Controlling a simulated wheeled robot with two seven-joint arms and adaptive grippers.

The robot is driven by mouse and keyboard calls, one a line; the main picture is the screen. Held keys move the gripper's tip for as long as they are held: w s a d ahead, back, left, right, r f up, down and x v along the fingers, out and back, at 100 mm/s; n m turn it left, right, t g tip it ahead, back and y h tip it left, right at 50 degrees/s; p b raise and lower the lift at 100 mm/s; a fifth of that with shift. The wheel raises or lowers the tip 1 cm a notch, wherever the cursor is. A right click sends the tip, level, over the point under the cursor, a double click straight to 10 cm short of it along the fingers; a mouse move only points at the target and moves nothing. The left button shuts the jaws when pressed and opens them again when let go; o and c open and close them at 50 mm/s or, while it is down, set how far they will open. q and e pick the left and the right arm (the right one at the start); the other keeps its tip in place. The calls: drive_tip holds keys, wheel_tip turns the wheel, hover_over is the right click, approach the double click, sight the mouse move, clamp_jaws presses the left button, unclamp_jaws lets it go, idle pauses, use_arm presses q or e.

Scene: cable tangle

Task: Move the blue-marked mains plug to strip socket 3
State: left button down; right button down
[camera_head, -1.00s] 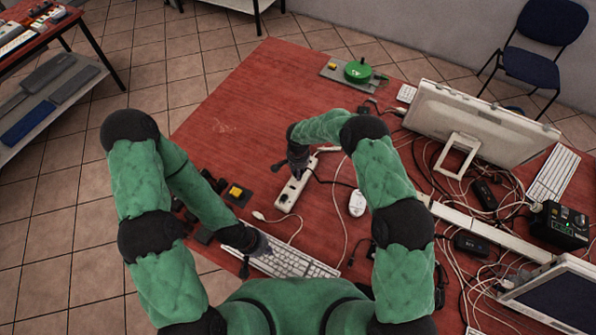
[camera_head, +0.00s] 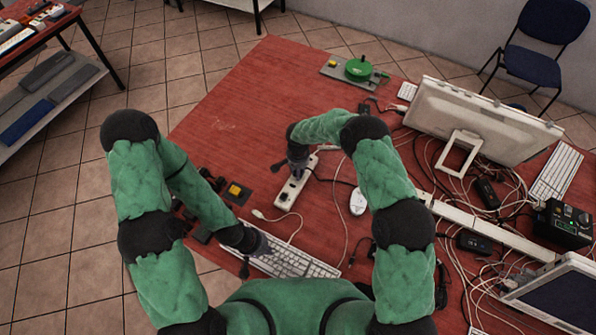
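A white power strip (camera_head: 288,194) lies on the red table (camera_head: 235,115) in front of my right arm. My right gripper (camera_head: 297,170) points down over the strip's far half. Its fingers are small and dark here, and I cannot tell whether they hold a plug. A dark cord runs off the strip to the right beside it. My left gripper (camera_head: 250,262) is low over the left end of a white keyboard (camera_head: 298,263); its finger opening is not clear. No blue mark on any plug can be made out at this size.
A white mouse (camera_head: 357,202) sits right of the strip. Tangled cables, a monitor (camera_head: 475,118) and a black power box (camera_head: 560,225) crowd the right side. A green reel (camera_head: 358,70) stands at the back. The table's far left is clear.

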drive_tip(key=shift+f+b, duration=0.45)
drive_tip(key=shift+b, duration=0.05)
drive_tip(key=c, duration=0.9)
unclamp_jaws()
drive_tip(key=shift+r, duration=0.1)
wheel_tip(320, 180, up, 12)
drive_tip(key=shift+f, duration=0.1)
